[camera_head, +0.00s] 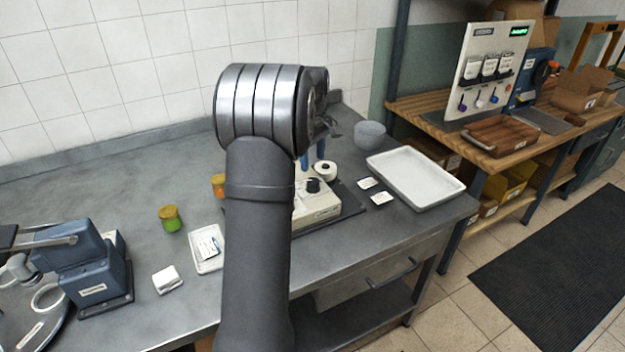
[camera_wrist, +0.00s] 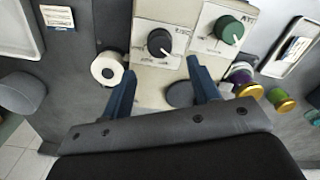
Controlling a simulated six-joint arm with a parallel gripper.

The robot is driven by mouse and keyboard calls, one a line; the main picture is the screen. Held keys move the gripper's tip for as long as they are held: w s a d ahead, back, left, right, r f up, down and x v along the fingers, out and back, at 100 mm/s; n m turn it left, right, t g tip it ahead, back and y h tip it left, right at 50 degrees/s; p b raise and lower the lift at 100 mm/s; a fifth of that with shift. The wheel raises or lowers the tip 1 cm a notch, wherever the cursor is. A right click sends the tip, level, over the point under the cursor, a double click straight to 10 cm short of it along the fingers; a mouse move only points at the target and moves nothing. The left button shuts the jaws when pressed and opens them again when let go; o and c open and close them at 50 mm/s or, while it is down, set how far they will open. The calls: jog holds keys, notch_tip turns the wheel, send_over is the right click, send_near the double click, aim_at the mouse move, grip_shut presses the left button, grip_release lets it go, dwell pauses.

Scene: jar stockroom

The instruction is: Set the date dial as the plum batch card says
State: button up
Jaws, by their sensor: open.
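A cream machine (camera_head: 318,210) stands on the steel bench, partly hidden behind my arm in the head view. In the wrist view it carries a black dial (camera_wrist: 160,42) and a green dial (camera_wrist: 229,29), each with a white pointer line. Print around both is too small to read, so I cannot tell which is the date dial. My gripper (camera_wrist: 160,68) is open and empty, its blue fingers either side of the area just below the black dial. A small tray (camera_head: 208,262) holds a card (camera_head: 208,246); other cards (camera_head: 367,183) lie right of the machine. I cannot tell which is the plum card.
A white roll (camera_wrist: 107,68) sits beside the left finger. Several lidded jars, one purple (camera_wrist: 242,75), stand beside the machine. A white tray (camera_head: 415,178) and a grey bowl (camera_head: 369,134) are on the right of the bench. A blue machine (camera_head: 90,265) stands at left.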

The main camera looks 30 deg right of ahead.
aim_at(312, 180)
notch_tip(312, 180, down, 8)
jog(key=shift+f, duration=0.1)
jog(key=shift+c, duration=0.3)
jog(key=c, duration=0.9)
